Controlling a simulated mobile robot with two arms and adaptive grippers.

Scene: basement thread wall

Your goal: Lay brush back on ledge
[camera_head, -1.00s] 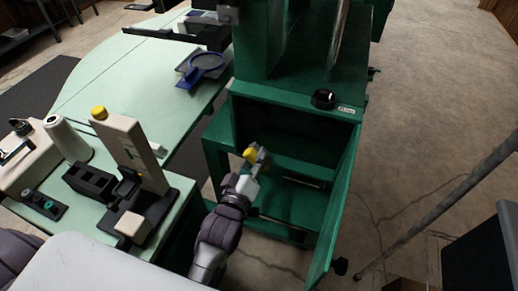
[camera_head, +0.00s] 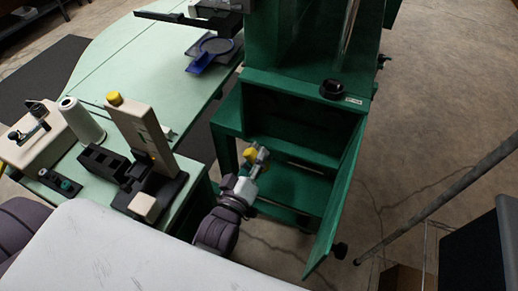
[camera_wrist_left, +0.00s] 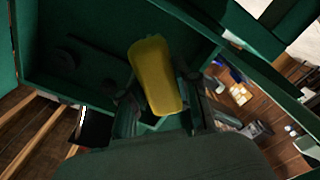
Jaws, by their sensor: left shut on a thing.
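My left gripper (camera_head: 254,167) is shut on the yellow brush (camera_head: 250,155), at the left side of the open green compartment. In the left wrist view the brush (camera_wrist_left: 155,75) shows as a rounded yellow piece between the two dark fingers; its bristles cannot be made out. A green ledge (camera_head: 305,160) runs across the compartment below its dark back wall. I cannot tell whether the brush touches any green surface. My right gripper is not in view.
A black round part (camera_head: 332,89) sits above the opening. A pale green table (camera_head: 100,70) with a thread cone (camera_head: 82,121) is at left. A grey pole (camera_head: 440,205) slants at right.

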